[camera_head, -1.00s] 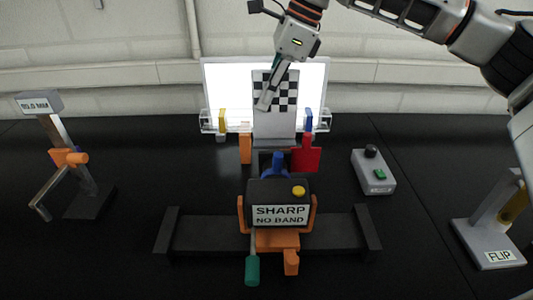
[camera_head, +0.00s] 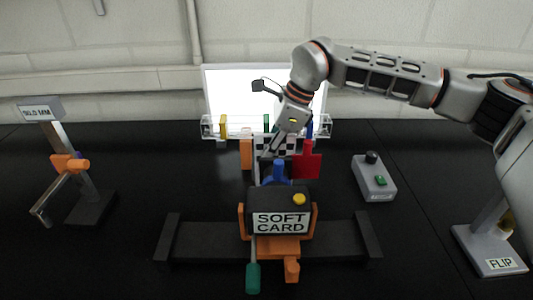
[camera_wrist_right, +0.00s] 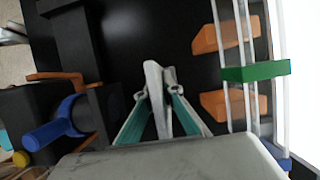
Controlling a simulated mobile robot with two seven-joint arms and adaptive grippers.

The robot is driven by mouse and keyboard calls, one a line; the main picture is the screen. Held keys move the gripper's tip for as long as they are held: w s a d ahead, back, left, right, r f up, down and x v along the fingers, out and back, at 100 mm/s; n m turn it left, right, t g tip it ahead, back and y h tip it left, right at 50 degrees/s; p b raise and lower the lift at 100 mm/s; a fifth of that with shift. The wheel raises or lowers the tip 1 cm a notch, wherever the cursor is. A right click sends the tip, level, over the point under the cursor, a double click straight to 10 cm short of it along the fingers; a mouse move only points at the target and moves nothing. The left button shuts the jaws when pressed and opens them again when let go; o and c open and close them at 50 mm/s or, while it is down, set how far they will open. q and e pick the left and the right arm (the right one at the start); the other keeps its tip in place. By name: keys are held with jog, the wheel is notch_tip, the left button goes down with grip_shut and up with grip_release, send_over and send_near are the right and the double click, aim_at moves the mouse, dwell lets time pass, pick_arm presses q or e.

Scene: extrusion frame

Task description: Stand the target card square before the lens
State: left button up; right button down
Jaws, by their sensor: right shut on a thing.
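The checkered target card (camera_head: 292,148) shows low behind the camera box (camera_head: 278,196) in the head view, partly hidden by my right gripper (camera_head: 272,152). In the right wrist view, my right gripper (camera_wrist_right: 160,118) is shut on the card (camera_wrist_right: 155,82), which shows nearly edge-on between the fingers. The blue lens ring (camera_wrist_right: 65,120) is left of the card, apart from it. The box's label reads "SOFT CARD". Whether the card's foot touches a support is hidden. My left gripper is not in view.
A bright panel (camera_head: 232,85) stands behind a rail with yellow (camera_head: 223,124), green (camera_head: 267,122) and blue (camera_head: 309,127) sliders. A red flag (camera_head: 307,163) hangs right of the lens. A grey button box (camera_head: 373,180) and a FLIP stand (camera_head: 500,262) are farther right.

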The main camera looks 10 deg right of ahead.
jog(key=c, duration=2.2)
grip_release()
jog(key=shift+f, duration=0.1)
jog(key=v, duration=1.2)
jog(key=shift+r+b, duration=0.2)
jog(key=shift+b, duration=0.2)
